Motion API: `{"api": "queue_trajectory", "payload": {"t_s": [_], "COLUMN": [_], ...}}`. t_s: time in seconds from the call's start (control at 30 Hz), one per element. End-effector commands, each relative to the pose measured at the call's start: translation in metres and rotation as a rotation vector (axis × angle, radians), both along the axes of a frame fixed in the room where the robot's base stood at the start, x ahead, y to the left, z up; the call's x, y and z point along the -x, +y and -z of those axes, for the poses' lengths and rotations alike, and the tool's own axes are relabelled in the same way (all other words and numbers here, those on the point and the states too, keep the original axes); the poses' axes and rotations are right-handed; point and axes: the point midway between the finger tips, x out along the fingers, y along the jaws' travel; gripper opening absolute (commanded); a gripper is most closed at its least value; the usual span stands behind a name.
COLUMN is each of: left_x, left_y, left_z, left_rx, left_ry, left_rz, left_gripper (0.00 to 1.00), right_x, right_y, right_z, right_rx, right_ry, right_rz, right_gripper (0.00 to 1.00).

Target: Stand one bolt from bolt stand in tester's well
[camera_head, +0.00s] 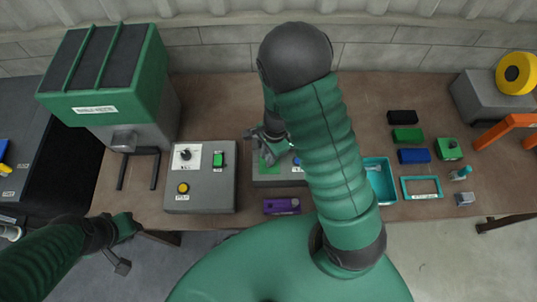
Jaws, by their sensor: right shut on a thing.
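My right gripper (266,148) is shut over a grey box (266,180) with a green top patch and a blue button. What it holds is too small and too covered by my arm to make out. Another grey box (201,194) stands to the left, with a dark knob on a white plate, a green switch and a yellow button. I cannot tell which box is the tester. No well or bolt stand can be told apart. My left gripper (120,263) hangs low at the left, in front of the bench; its jaws are too small to read.
A green machine (150,70) stands at the back left of the brown bench (225,95). A purple block (282,206) lies near the front edge. A teal bin (388,190), a teal frame (422,195) and several coloured blocks (407,135) are on the right. The back middle is clear.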

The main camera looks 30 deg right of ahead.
Motion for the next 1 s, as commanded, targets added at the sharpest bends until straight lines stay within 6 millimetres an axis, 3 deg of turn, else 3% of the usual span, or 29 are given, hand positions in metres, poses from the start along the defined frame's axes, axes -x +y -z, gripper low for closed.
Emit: {"api": "queue_trajectory", "payload": {"t_s": [0.87,0.9,1.0], "left_x": [0.0,0.0,0.0], "left_y": [0.0,0.0,0.0], "left_z": [0.023,0.022,0.021], "left_rx": [0.0,0.0,0.0], "left_ry": [0.0,0.0,0.0], "left_rz": [0.0,0.0,0.0], "left_gripper": [0.36,0.36,0.36], "right_x": [0.002,0.002,0.001], "right_y": [0.007,0.007,0.006], "right_z": [0.029,0.027,0.027], "right_rx": [-0.014,-0.013,-0.011], "right_ry": [0.008,0.007,0.006], "right_rz": [-0.008,-0.007,-0.007], "right_gripper": [0.0,0.24,0.38]}}
